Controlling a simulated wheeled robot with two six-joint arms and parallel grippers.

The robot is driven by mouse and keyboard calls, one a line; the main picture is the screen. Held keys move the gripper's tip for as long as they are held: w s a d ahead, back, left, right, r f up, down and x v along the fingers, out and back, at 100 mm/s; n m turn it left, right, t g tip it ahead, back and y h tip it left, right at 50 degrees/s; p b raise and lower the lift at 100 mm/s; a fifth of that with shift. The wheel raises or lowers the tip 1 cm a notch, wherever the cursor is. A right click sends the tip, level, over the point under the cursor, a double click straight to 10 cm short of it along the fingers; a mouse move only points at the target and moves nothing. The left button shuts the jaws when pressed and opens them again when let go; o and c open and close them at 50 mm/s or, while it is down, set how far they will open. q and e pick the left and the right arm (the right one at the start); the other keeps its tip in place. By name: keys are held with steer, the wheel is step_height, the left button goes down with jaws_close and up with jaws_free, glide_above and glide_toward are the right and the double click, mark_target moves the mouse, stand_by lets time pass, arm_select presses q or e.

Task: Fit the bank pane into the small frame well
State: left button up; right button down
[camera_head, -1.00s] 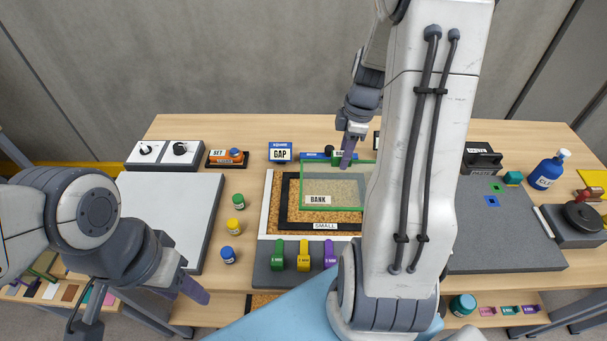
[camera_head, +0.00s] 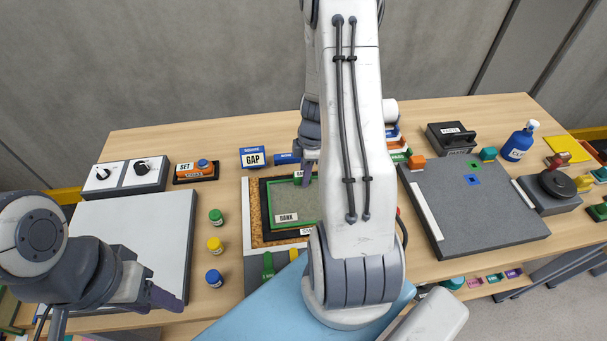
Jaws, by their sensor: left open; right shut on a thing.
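The bank pane (camera_head: 304,207) is a clear green-edged sheet with a BANK label, in the head view left of my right arm. It overlaps the opening of the black small frame (camera_head: 259,222), its left edge close to that frame's inner left side. I cannot tell whether it sits in the well or hovers above. The frame's SMALL label is mostly hidden by my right arm. My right gripper (camera_head: 304,180) is shut at the pane's far edge, apparently on the pane. My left gripper (camera_head: 166,299) is open and empty at lower left, apart from the frame.
A white-rimmed outer frame (camera_head: 246,218) with cork surrounds the black one. Green, yellow and blue jars (camera_head: 215,246) stand to its left, beside a pale board (camera_head: 135,235). A GAP block (camera_head: 252,158) and orange SET item (camera_head: 197,168) stand behind. A grey mat (camera_head: 480,215) lies right.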

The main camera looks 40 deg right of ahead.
steer(key=shift+f, duration=0.3)
steer(key=shift+f, duration=0.15)
steer(key=c, duration=0.6)
jaws_free()
